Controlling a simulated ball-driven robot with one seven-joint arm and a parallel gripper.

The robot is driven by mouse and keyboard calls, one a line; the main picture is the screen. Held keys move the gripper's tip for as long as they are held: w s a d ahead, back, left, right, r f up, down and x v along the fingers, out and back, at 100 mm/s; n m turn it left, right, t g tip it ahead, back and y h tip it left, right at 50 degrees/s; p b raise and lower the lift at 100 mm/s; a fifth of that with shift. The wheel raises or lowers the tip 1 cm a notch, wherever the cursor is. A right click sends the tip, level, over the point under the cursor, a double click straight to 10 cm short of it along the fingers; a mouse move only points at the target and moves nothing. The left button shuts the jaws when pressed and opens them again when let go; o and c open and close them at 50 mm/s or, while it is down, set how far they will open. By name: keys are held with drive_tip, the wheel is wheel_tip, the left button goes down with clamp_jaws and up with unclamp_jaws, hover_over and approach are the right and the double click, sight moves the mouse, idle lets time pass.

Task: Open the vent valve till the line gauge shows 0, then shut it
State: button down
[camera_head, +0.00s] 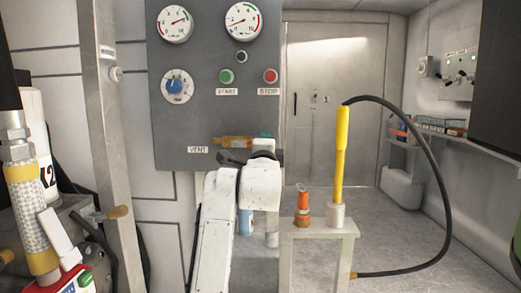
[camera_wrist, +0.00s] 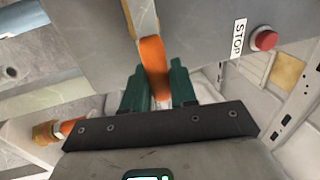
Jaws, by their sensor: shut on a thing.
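The vent valve's orange lever (camera_head: 232,141) lies about level on the grey panel, above and right of the VENT label (camera_head: 198,149). In the wrist view, the lever (camera_wrist: 153,60) runs down between the two green fingers of my gripper (camera_wrist: 157,90), which is shut on it. My wrist hides part of the valve in the head view. Two round gauges sit at the panel top, a left one (camera_head: 174,24) and a right one (camera_head: 243,20). The left needle points right and slightly up; the right needle points toward the lower left. I cannot tell which is the line gauge.
A blue knob (camera_head: 175,86) and START (camera_head: 226,77) and STOP (camera_head: 270,76) buttons are on the panel. Floor beyond is clear.

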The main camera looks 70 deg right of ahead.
drive_tip(key=shift+f, duration=0.2)
drive_tip(key=c, duration=1)
unclamp_jaws()
drive_tip(key=shift+c, duration=0.2)
drive_tip(key=shift+a+r, duration=0.1)
drive_tip(key=p+v, duration=0.1)
drive_tip(key=v, duration=0.9)
drive_tip(key=shift+a, duration=0.25)
drive_tip(key=shift+s, duration=0.1)
